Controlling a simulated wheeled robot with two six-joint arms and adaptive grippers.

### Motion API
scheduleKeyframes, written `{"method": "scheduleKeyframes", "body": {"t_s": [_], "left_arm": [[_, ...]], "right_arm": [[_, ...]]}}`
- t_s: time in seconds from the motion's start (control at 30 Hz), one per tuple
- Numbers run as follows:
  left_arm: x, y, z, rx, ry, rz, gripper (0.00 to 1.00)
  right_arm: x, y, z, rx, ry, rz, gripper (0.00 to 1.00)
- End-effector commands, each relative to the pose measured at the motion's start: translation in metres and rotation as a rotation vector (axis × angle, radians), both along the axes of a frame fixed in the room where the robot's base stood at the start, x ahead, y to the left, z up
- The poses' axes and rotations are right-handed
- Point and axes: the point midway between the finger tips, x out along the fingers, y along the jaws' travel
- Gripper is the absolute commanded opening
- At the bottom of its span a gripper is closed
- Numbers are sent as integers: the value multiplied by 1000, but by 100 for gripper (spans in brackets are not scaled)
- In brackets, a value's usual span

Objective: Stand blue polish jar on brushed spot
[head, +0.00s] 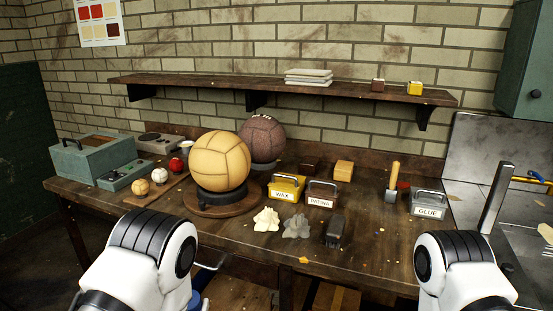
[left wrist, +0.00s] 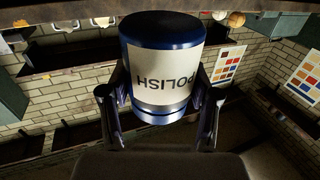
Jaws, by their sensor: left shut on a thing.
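The blue polish jar (left wrist: 165,65) fills the middle of the left wrist view. It has a dark blue lid and a white label whose word POLISH reads upside down. My left gripper (left wrist: 160,100) is shut on it, with one finger on each side. In the head view, a small blue patch (head: 197,301), likely the jar, shows low beside my left arm, in front of the bench and below its top. My right forearm shows in the head view, but its gripper does not. I cannot pick out the brushed spot with certainty.
The wooden bench (head: 345,262) holds a tan ball (head: 220,160) on a stand, a dark ball (head: 263,138), wax (head: 286,188), patina (head: 321,194) and glue (head: 428,203) boxes, two crumpled cloths and a dark brush-like block (head: 335,231). A shelf (head: 225,82) hangs behind.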

Motion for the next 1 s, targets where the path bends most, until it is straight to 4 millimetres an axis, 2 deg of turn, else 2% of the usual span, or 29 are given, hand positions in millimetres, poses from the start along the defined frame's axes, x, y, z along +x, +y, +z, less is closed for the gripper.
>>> {"method": "scheduleKeyframes", "body": {"t_s": [0.07, 0.5, 0.63, 0.77, 1.0], "left_arm": [[-7, 0, 4, 2, -2, 0, 13], [-6, 0, 4, 1, -2, -2, 13], [-11, -7, 7, 1, -1, -41, 13], [-26, -31, 17, 0, -1, -163, 13], [-65, -95, 45, 1, 1, -503, 13]], "right_arm": [[0, 0, 0, 0, 0, 0, 40], [0, 0, 0, 0, -1, 0, 40], [0, 0, 0, 0, -1, 0, 40], [0, 0, 1, 0, -1, 0, 40], [0, 0, 0, 0, -1, 0, 40]]}}
